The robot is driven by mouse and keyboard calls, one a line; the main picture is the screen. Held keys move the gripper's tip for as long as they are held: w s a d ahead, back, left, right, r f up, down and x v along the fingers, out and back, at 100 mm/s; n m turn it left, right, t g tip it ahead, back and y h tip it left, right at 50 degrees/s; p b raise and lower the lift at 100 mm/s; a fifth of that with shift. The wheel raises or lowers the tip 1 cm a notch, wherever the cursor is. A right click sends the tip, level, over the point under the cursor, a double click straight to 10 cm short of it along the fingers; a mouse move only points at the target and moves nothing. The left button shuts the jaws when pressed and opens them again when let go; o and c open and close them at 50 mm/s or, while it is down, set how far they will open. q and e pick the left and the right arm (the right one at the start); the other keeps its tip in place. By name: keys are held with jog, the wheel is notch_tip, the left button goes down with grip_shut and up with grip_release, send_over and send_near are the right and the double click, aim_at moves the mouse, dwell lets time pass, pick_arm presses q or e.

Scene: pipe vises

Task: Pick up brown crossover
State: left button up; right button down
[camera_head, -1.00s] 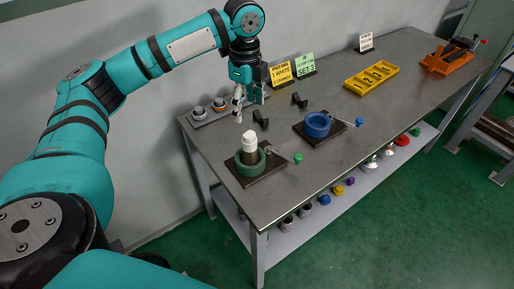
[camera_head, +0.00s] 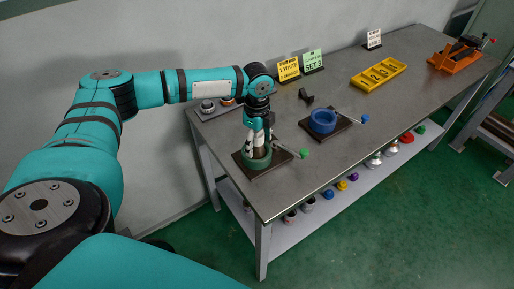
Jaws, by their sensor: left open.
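My left gripper (camera_head: 258,137) is open and points down over the green vise (camera_head: 257,162) on the near left of the bench, its fingers around the spot just above the ring. The white stacked fitting in this vise is mostly hidden by the fingers; I cannot tell whether they touch it. I cannot clearly make out a brown crossover. Two small fittings with orange-brown parts, a left one (camera_head: 207,106) and a right one (camera_head: 228,101), stand at the back left, partly behind my arm. My right gripper is not in view.
A blue vise (camera_head: 323,121) stands on a dark plate to the right. Beyond are a black holder (camera_head: 306,96), sign cards (camera_head: 289,68), a yellow tray (camera_head: 378,74) and an orange vise (camera_head: 455,57). The lower shelf (camera_head: 300,227) holds several coloured parts.

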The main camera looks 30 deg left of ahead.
pick_arm(q)
jog(key=shift+s+f, duration=0.1)
jog(key=shift+f, duration=0.35)
grip_shut()
jog(key=shift+r, duration=0.15)
